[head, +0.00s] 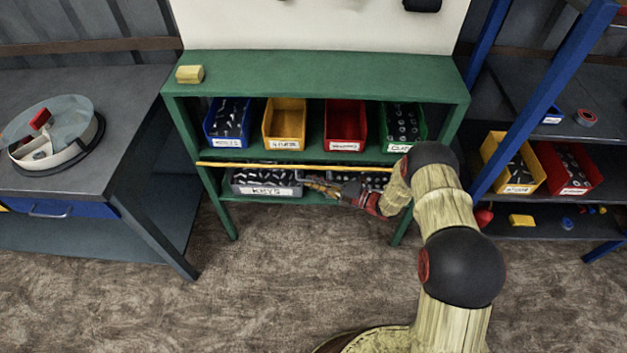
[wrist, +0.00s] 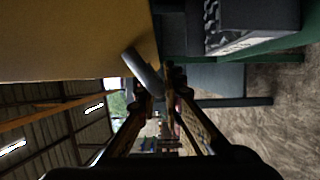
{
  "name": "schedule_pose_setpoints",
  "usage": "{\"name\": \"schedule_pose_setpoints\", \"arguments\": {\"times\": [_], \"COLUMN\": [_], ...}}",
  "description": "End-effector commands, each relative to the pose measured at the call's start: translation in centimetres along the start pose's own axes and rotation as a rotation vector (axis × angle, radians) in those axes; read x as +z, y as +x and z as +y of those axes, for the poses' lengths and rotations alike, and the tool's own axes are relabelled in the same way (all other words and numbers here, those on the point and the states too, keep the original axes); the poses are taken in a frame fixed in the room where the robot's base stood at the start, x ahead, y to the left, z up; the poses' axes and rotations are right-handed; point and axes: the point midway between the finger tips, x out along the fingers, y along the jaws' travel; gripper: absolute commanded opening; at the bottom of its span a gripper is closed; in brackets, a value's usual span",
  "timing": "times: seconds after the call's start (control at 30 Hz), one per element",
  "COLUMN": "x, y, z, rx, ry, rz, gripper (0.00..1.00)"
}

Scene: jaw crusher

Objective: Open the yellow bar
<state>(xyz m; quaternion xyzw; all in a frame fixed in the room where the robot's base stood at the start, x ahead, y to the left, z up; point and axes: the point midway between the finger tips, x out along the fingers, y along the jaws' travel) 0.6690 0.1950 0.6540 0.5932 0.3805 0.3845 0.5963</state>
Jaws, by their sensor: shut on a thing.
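The yellow bar (head: 250,165) runs level across the front of the green shelf unit, just below the shelf with the coloured bins. In the wrist view a broad yellow surface, apparently the bar (wrist: 70,40), fills the upper left. A grey rod-like handle (wrist: 140,70) stands out at its edge. My gripper (head: 308,183) is just under the bar, right of its middle, in front of the lower shelf. In the wrist view my gripper (wrist: 158,88) has its fingers around the handle, shut on it. The handle is too small to make out in the head view.
A grey "KEYS" bin (head: 265,184) stands on the lower shelf close to my gripper. Blue, yellow, red and green bins stand above. A yellow block (head: 190,74) lies on the green top (head: 320,72). The floor in front is clear.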

Motion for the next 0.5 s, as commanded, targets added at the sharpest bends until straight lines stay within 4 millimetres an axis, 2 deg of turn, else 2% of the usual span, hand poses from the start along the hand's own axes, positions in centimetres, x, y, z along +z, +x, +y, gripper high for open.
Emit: {"name": "schedule_pose_setpoints", "arguments": {"times": [0.5], "x": [0.4], "y": [0.2], "z": [-2.4], "rx": [0.188], "ry": [-0.451], "rz": [0.000], "gripper": [0.00]}}
